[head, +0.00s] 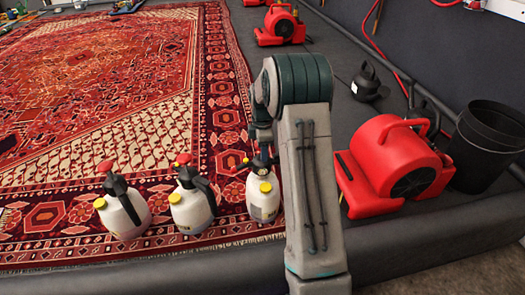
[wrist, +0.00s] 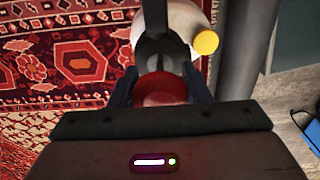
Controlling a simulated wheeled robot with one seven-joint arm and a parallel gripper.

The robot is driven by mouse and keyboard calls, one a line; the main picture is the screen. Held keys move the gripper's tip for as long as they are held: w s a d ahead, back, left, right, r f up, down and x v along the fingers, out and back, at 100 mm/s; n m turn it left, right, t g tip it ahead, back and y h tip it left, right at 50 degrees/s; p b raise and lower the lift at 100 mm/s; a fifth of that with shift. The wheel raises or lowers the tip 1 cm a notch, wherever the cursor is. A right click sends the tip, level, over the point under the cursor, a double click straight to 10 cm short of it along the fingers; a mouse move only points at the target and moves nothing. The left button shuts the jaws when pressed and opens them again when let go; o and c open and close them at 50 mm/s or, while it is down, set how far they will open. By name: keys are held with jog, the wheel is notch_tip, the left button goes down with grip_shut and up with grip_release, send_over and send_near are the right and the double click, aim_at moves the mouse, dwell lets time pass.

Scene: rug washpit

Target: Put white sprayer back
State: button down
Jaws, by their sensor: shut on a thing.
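Three white sprayers with dark tops and yellow caps are in a row at the rug's near edge in the head view: the left one (head: 122,215), the middle one (head: 192,207) and the right one (head: 263,205). The left and middle ones have red knobs. The right sprayer is upright, partly behind my arm. In the wrist view, my gripper (wrist: 160,88) is shut on a white sprayer (wrist: 178,20) at its red knob, with the yellow cap to the right. This matches the right sprayer. Whether its base touches the rug I cannot tell.
The red patterned rug (head: 90,80) fills the left. A red blower (head: 385,165) and a black bucket (head: 487,145) stand right of my arm. Another red blower (head: 280,25) and a dark kettle-like object (head: 367,85) are farther back. A low grey rim (head: 110,280) runs along the front.

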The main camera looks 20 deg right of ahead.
dwell(0.3)
jog(key=c, duration=0.8)
grip_release()
jog(key=shift+o, duration=0.2)
notch_tip(320, 180, up, 12)
jog(key=p, duration=0.3)
jog(key=shift+s+r, duration=0.1)
jog(key=s+a+r+m, duration=0.1)
jog(key=s+a+m, duration=0.3)
jog(key=s, duration=0.6)
jog(key=s+a+r+m+t, duration=0.1)
jog(key=s+a+m, duration=0.3)
jog(key=s, duration=0.6)
jog(key=s+a+r+m, duration=0.1)
jog(key=s+a+m, duration=0.3)
jog(key=s+m, duration=0.3)
jog(key=s, duration=0.4)
jog(key=shift+a+r+m, duration=0.15)
jog(key=shift+r+m, duration=0.15)
